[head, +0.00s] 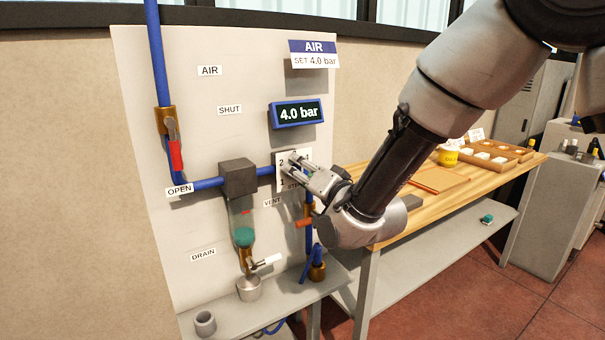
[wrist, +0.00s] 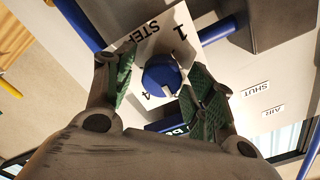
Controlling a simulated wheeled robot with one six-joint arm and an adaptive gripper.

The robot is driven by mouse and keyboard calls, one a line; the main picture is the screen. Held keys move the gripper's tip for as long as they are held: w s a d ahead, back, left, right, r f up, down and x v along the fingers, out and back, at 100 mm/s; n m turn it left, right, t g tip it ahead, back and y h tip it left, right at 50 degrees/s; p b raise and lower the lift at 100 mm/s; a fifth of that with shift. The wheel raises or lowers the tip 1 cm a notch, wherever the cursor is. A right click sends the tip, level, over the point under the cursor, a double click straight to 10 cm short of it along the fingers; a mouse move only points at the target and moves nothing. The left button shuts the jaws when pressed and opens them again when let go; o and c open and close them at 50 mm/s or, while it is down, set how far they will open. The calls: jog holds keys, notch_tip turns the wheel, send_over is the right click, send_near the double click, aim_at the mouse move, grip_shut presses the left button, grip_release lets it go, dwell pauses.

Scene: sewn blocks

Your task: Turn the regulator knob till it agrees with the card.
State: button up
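The card (head: 314,53) at the top of the panel reads AIR, SET 4.0 bar. The blue-framed display (head: 297,113) below it reads 4.0 bar. The blue regulator knob (wrist: 158,74) sits on a white dial plate (wrist: 178,36) marked with numbers and STEP. The knob's pale mark is on its lower right side in the wrist view. My gripper (head: 297,163) is at the dial, and its arm hides the knob in the head view. In the wrist view its green-padded fingers (wrist: 160,80) stand open on either side of the knob, with a small gap at the left.
A red-handled valve (head: 175,152) is on the blue pipe at the left. A clear bowl (head: 242,220) with a drain valve hangs below the grey block. An orange handle (head: 304,223) is just under my gripper. A wooden bench (head: 400,222) stands at the right.

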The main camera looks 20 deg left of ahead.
jog(key=v, duration=1.2)
jog(key=shift+w, duration=0.1)
